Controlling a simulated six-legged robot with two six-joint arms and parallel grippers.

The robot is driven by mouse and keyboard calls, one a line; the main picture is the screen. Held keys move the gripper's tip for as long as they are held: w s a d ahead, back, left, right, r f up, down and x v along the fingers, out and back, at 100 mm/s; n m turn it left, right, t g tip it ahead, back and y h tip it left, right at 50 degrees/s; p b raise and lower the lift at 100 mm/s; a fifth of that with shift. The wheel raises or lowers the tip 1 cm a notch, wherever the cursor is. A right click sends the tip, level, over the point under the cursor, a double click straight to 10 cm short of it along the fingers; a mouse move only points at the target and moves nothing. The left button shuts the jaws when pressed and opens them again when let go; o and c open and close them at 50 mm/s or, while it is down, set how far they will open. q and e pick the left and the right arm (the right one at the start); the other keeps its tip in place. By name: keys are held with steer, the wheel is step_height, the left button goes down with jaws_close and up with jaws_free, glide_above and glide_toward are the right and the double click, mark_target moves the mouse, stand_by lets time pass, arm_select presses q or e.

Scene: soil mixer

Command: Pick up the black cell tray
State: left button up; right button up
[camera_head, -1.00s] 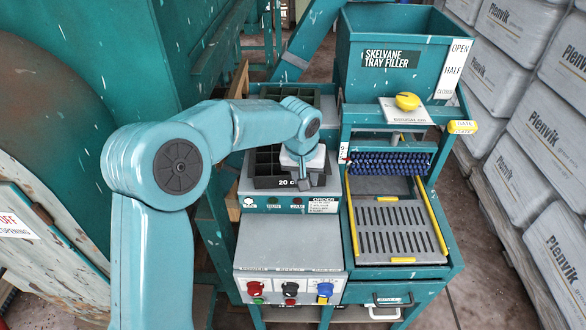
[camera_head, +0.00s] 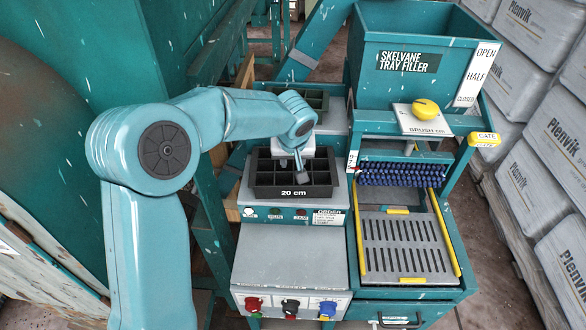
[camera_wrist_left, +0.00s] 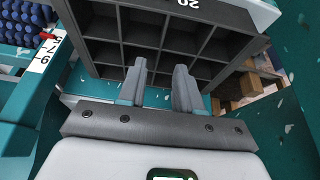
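The black cell tray (camera_head: 293,192), marked "20 cm" on its front wall, sits on the grey deck of the teal machine. Its cells look empty. My left gripper (camera_head: 292,169) is over the tray's middle in the head view, hiding some cells. In the left wrist view, the fingers (camera_wrist_left: 160,84) are apart with nothing between them. The tray's cell walls (camera_wrist_left: 165,45) show just beyond the fingertips. I cannot tell whether the tips touch the tray. My right gripper is in neither view.
The tray filler hopper (camera_head: 415,65) stands at the back right, with a blue brush roller (camera_head: 400,175) and slotted grate (camera_head: 408,245) below it. A control panel (camera_head: 290,303) with knobs is in front. A dark green tray (camera_head: 315,99) lies behind. Stacked white sacks (camera_head: 560,130) are right.

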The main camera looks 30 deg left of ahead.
mark_target(294, 165)
arm_select(q)
steer(key=x, duration=0.4)
steer(key=shift+w+a+p, duration=0.15)
steer(key=shift+w+p, duration=0.15)
steer(key=shift+w, duration=0.15)
steer(key=shift+a+f, duration=0.2)
steer(key=shift+f, duration=0.2)
steer(key=shift+w+d, duration=0.1)
steer(key=shift+w, duration=0.05)
jaws_close()
